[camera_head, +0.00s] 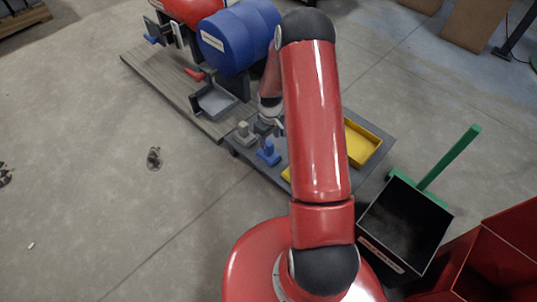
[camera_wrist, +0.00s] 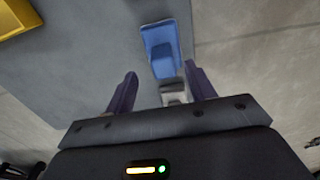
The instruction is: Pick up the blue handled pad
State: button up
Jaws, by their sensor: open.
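The blue handled pad (camera_head: 268,152) stands on the near edge of a low grey table (camera_head: 246,158). In the wrist view the blue pad (camera_wrist: 162,48) lies just beyond my fingertips, roughly in line with the gap between them. My gripper (camera_wrist: 160,74) is open, its two dark fingers apart with nothing held. In the head view my gripper (camera_head: 268,121) hangs above the table close to the pads, partly hidden by my arm. A grey handled pad (camera_head: 245,134) stands beside the blue one. It shows partly between my fingers in the wrist view (camera_wrist: 173,94).
A yellow tray (camera_head: 366,143) lies on the table's right part. A wooden platform (camera_head: 160,80) holds a blue drum (camera_head: 240,40) and a grey open tray (camera_head: 213,101). A black bin (camera_head: 405,225) with a green handle stands at right. Floor at left is mostly clear.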

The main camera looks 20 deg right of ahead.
aim_at(268, 143)
jog(key=f, duration=0.6)
jog(key=shift+a+f+b, duration=0.1)
jog(key=shift+a+b, duration=0.2)
jog(key=shift+c, duration=0.3)
jog(key=c, duration=1)
notch_tip(268, 143, up, 20)
jog(key=shift+r+p, duration=0.1)
jog(key=shift+p, duration=1.05)
